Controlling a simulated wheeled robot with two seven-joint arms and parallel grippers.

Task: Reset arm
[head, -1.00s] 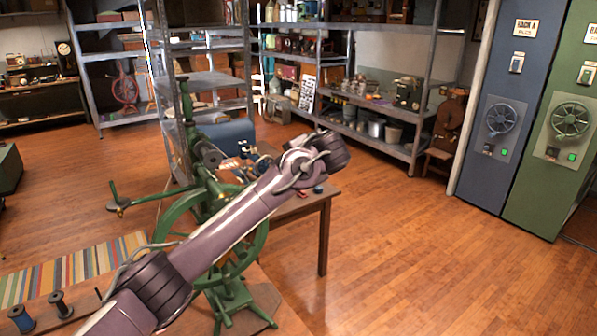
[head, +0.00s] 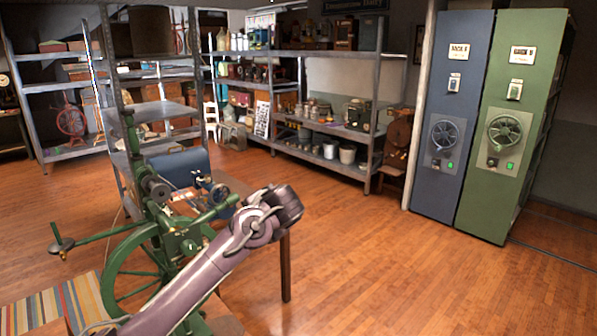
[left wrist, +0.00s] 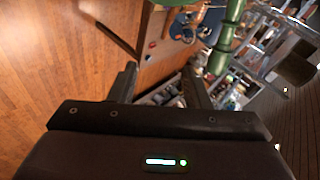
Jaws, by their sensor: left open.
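My left arm (head: 215,262) comes in from the bottom left of the head view, in front of a green wheeled machine (head: 190,246). Its dark joint (head: 285,205) points up and to the right over the floor. I cannot make out the left gripper in the head view. In the left wrist view my left gripper (left wrist: 160,80) is open, its two dark fingers apart with nothing between them. My right gripper is in neither view.
The green machine with its large wheel and long rod stands close by the arm, beside a wooden table (head: 286,268). Metal shelves (head: 320,172) line the back. Blue (head: 451,115) and green (head: 510,120) cabinets stand right. The floor (head: 390,270) front right is clear.

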